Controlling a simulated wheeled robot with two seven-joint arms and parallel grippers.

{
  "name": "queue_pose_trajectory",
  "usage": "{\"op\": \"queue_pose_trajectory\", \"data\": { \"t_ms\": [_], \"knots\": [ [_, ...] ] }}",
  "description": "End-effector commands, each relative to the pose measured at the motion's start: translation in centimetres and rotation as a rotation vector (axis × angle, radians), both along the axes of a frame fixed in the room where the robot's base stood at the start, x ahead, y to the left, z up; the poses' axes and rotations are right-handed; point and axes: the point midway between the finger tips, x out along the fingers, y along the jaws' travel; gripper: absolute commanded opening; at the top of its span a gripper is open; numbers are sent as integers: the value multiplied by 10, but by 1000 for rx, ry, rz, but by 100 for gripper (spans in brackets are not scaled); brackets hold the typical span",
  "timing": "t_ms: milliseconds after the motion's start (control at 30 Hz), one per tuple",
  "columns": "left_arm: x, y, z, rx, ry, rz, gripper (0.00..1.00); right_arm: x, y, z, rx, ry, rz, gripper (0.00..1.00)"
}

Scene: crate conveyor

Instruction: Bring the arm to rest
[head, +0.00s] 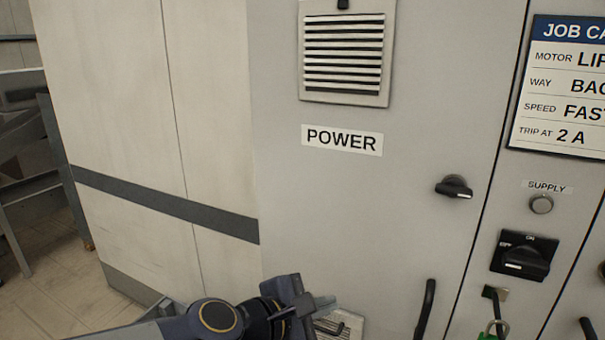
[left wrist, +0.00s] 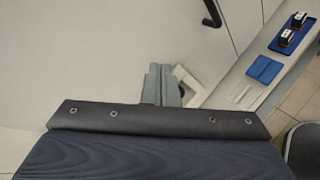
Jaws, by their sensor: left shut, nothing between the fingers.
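My left arm comes in from the bottom of the head view, in front of the grey cabinet. My left gripper (head: 318,305) is at the bottom middle, low before the cabinet door, and its fingers are together. In the left wrist view my left gripper (left wrist: 160,82) points away from the camera, its fingers closed side by side with nothing held. A pale bracket-like piece (left wrist: 188,84) shows just right of the fingers; I cannot tell whether they touch. My right gripper is in neither view.
The cabinet door (head: 300,210) has a POWER label (head: 342,140), a vent (head: 344,55), a black knob (head: 455,187) and a handle (head: 426,310). Right are a job card (head: 560,90), rotary switch (head: 524,258) and green padlock (head: 494,329). The wrist view shows a ledge with a blue plate (left wrist: 265,69).

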Motion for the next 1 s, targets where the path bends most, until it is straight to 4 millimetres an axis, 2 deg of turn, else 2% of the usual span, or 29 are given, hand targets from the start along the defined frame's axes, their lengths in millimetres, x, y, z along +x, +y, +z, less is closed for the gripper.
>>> {"op": "queue_pose_trajectory", "data": {
  "t_ms": [33, 133, 200, 300, 400, 500, 600, 1000],
  "knots": [
    [-9, 35, 3, 113, -119, -53, 0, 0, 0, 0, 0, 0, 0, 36],
    [-39, 94, -10, 388, -320, -204, 0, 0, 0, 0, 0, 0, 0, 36],
    [-64, 133, -27, 588, -419, -313, 0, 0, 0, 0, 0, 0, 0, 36],
    [-104, 182, -57, 844, -496, -473, 0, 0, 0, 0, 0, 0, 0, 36],
    [-138, 216, -82, 1027, -516, -615, 0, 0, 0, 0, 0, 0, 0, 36],
    [-163, 237, -100, 1136, -511, -719, 0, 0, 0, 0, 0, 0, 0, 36],
    [-176, 248, -110, 1191, -505, -780, 0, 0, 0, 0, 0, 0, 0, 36],
    [-179, 250, -112, 1205, -503, -801, 0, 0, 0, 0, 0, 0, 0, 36]
  ]
}}
